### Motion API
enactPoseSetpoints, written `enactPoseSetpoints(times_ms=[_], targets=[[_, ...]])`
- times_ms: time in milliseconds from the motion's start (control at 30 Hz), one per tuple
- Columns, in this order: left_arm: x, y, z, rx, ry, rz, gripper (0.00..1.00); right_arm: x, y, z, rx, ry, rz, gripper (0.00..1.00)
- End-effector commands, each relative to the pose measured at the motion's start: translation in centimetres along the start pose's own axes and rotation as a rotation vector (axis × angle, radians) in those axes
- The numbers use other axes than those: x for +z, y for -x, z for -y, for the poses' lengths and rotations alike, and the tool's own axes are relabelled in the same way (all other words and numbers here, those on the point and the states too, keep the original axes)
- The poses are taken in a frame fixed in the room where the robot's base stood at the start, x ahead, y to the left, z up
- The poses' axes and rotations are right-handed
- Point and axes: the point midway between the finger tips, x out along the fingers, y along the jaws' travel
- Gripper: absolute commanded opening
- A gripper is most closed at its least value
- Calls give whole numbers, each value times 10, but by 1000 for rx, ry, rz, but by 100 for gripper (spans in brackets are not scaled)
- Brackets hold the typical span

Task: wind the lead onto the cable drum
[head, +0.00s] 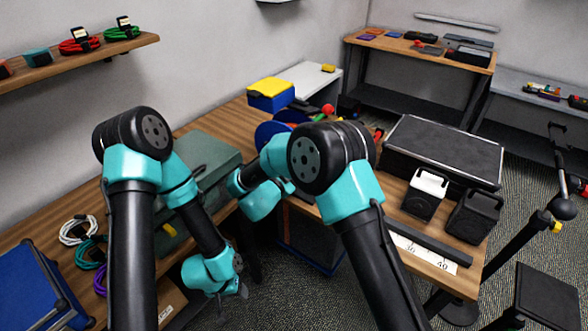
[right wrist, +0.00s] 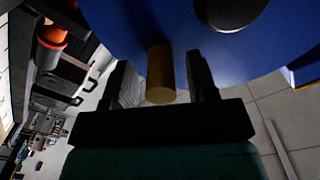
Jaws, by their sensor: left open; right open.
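The cable drum shows as a blue disc (head: 268,131) on the bench, partly hidden behind my right arm. In the right wrist view its blue face (right wrist: 120,22) fills the top, with a dark round hub and a yellow-brown crank handle (right wrist: 160,82) sticking out. My right gripper (right wrist: 160,66) is open, with one finger on each side of the handle; I cannot tell whether they touch it. In the head view it is hidden by my arm. My left gripper (head: 243,289) is open and empty, low in front of the bench edge. I cannot make out the lead.
A grey-green case (head: 207,150) lies on the bench between my arms. Coiled cables (head: 77,230) and a blue bin (head: 30,285) are at left. A yellow-and-blue box (head: 270,95) stands behind the drum.

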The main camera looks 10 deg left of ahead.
Motion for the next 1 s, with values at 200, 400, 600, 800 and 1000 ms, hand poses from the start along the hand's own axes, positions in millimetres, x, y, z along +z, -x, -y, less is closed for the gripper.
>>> enactPoseSetpoints(times_ms=[200, 400, 600, 800, 1000], targets=[[0, 0, 0, 0, 0, 0, 53, 0, 21, 1, -2, 2, 2, 53], [0, 0, 0, 0, 0, 0, 53, 0, 52, 0, -3, 1, 2, 53], [0, 0, 0, 0, 0, 0, 53, 0, 71, 0, -1, 1, 1, 53], [0, 0, 0, 0, 0, 0, 53, 0, 74, 0, 0, 1, 0, 53], [0, 0, 0, 0, 0, 0, 53, 0, 74, 0, 0, 1, 0, 53]])
